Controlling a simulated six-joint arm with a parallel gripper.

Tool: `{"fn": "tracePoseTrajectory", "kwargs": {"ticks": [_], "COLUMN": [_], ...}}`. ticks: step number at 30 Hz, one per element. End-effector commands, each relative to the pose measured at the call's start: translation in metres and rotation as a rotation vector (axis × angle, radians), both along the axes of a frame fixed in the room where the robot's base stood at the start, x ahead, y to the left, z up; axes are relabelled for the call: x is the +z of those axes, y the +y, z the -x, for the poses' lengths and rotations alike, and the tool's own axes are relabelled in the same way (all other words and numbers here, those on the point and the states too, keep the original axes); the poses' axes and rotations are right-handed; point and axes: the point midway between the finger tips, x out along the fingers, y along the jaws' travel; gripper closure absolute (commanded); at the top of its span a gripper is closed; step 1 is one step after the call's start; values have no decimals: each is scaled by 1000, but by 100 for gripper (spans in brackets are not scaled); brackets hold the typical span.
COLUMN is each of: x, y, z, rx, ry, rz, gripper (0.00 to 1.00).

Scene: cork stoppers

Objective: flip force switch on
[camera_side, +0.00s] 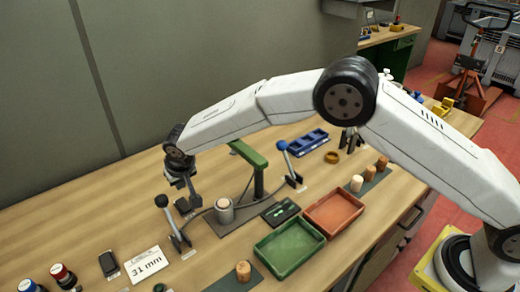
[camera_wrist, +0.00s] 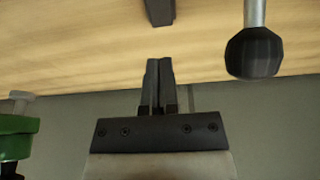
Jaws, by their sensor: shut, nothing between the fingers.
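My gripper (camera_side: 195,200) points down over the back left of the bench, left of the green press. In the wrist view my gripper (camera_wrist: 160,85) has its fingers together and empty. A lever with a black knob (camera_side: 161,201) stands left of my gripper; its knob (camera_wrist: 254,52) shows apart from the fingers in the wrist view. A dark upright piece (camera_wrist: 160,11) lies ahead of the fingertips, cut by the frame edge. A lever with a blue knob (camera_side: 281,146) stands right of the press. No readable label shows which one is the force switch.
The green press (camera_side: 258,170) stands near a grey cup (camera_side: 224,211) holding a cork. Green (camera_side: 289,248) and red (camera_side: 335,213) trays lie in front. A "31 mm" card (camera_side: 149,263) lies left. The back left bench is mostly bare, with a wall behind.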

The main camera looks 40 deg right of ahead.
Motion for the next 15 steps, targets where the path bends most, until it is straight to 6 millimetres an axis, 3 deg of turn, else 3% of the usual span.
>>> {"fn": "tracePoseTrajectory", "kwargs": {"ticks": [15], "x": [-55], "y": [0], "z": [-16], "rx": [0], "ry": [0], "rz": [0], "gripper": [100]}}
